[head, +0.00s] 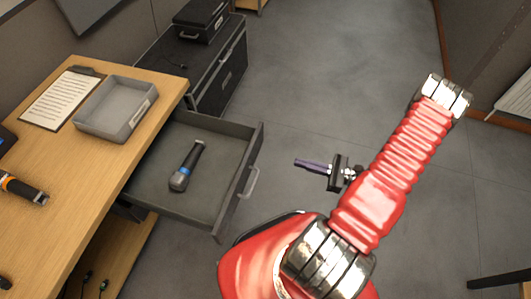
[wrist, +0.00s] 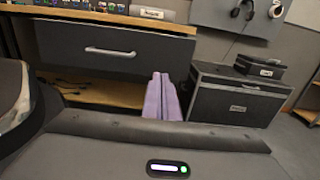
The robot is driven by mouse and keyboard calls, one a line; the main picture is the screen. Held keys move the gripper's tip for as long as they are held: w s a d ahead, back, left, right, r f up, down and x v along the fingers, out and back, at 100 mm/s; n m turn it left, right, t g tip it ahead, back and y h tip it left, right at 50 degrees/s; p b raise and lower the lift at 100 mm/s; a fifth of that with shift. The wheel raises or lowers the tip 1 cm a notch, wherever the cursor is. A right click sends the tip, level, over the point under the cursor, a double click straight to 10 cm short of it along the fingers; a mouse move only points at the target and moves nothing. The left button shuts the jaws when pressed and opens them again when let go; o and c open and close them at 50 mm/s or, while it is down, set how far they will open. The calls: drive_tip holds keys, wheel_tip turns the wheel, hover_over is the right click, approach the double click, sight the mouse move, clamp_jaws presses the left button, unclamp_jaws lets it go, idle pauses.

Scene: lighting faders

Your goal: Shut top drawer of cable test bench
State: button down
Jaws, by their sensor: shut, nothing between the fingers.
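The top drawer (head: 222,205) of the wooden-topped bench (head: 100,190) is pulled well out in the head view. A dark microphone (head: 188,165) with a blue band lies inside it. The drawer's grey front (wrist: 120,45) faces me in the wrist view, with its silver bar handle (wrist: 110,52) near the middle. The handle also shows in the head view (head: 250,182). My gripper (head: 298,163) has purple fingers, shut and empty. It is out in front of the drawer, apart from the handle. In the wrist view the fingers (wrist: 160,78) appear right of the handle and below the front's lower edge.
On the bench top are a grey tray (head: 112,118), a clipboard (head: 60,97) and an orange-banded device (head: 22,190). A black case (head: 205,62) stands beyond the bench, with a smaller case on it. The floor right of the drawer is open.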

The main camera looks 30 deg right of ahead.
sight(256, 150)
drive_tip(key=shift+w, duration=0.1)
drive_tip(key=x, duration=1.3)
drive_tip(key=shift+w+a, duration=0.2)
drive_tip(key=shift+a, duration=0.15)
drive_tip(key=shift+w, duration=0.15)
